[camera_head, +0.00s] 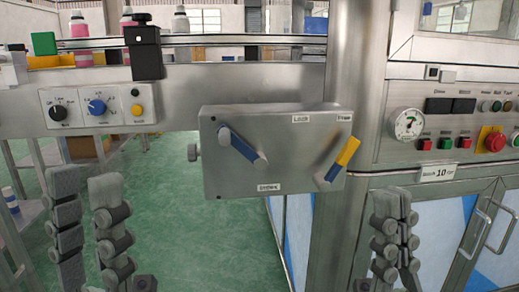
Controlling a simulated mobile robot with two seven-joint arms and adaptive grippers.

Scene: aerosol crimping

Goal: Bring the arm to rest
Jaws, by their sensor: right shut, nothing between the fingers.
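My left gripper (84,186) is at the lower left of the head view, pointing up. Its two fingers stand apart with nothing between them, so it is open. My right gripper (396,205) is at the lower right, also pointing up. Its fingers are together and empty. Both grippers appear clear of the steel lever box (270,175) in the middle, which has a blue lever (243,148) and a yellow-and-blue lever (343,162). Neither gripper is holding a lever. The arms behind the grippers are mostly out of view.
A machine cabinet with a gauge (407,124), buttons and a red emergency stop (494,140) stands at the right. A knob panel (98,107) is at the left, below a conveyor rail (230,40) with bottles. Open green floor (190,220) shows between the grippers.

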